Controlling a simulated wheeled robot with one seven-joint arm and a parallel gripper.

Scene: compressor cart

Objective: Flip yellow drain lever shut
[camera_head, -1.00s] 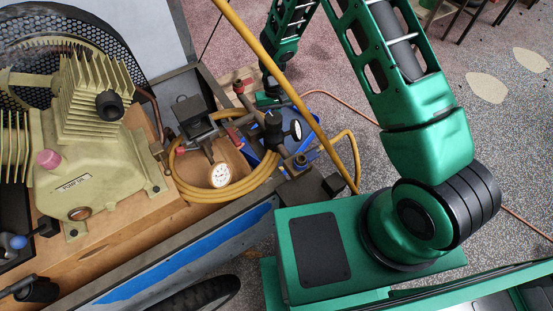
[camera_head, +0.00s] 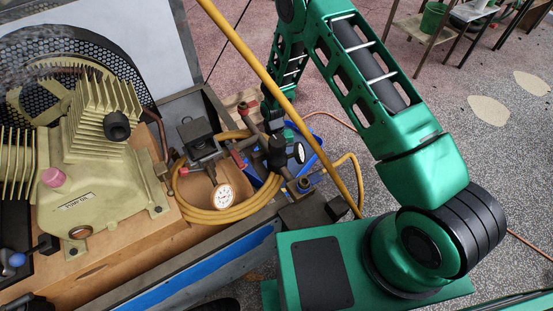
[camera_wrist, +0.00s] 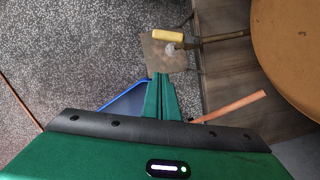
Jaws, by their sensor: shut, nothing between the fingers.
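In the wrist view a small yellow bar (camera_wrist: 168,36), which looks like the drain lever's grip, lies across the upper edge of a tan-grey plate (camera_wrist: 160,56). A pale round fitting (camera_wrist: 170,49) and a dark rod running right are beside it. My gripper (camera_wrist: 160,78) is shut and empty, its green fingers pointing at the plate's lower edge, below the yellow bar in the picture. I cannot tell whether the fingertips touch the plate. In the head view the lever is not visible and my fingers are hidden beside the cart.
The head view shows the pump (camera_head: 100,165), a dial gauge (camera_head: 223,196), a coiled yellow hose (camera_head: 205,214) and a hose crossing before my arm. The wrist view shows a large tan round surface (camera_wrist: 295,50), a copper-coloured pipe (camera_wrist: 235,106) and a blue edge (camera_wrist: 122,102) near the fingers.

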